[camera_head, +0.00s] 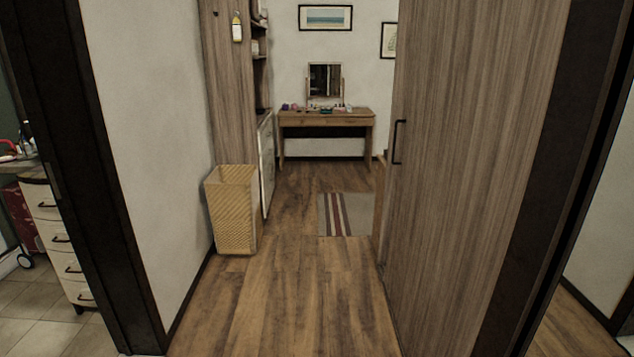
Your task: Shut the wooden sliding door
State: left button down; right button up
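A tall wooden door panel (470,160) with vertical grain stands on the right side of the passage. A dark bar handle (399,142) is fixed upright near its left edge. The panel is beside the dark frame (565,150) on the right, and the passage to its left is open. I cannot tell from this view which way the panel slides. Neither of my grippers shows in the head view.
A woven basket (232,210) stands against the left wall by a wooden cabinet (230,90). A dressing table (326,119) and a striped rug (345,214) are farther in. The wooden floor (290,300) ahead is clear. A drawer unit (62,240) stands at the far left.

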aim_at(505, 101)
jog(key=i, duration=2.65)
jog(key=i+z, duration=0.25)
jog(key=i, duration=0.2)
jog(key=i+j+z, duration=0.3)
jog(key=i, duration=0.15)
jog(key=l+z, duration=0.1)
jog(key=z, duration=1.3)
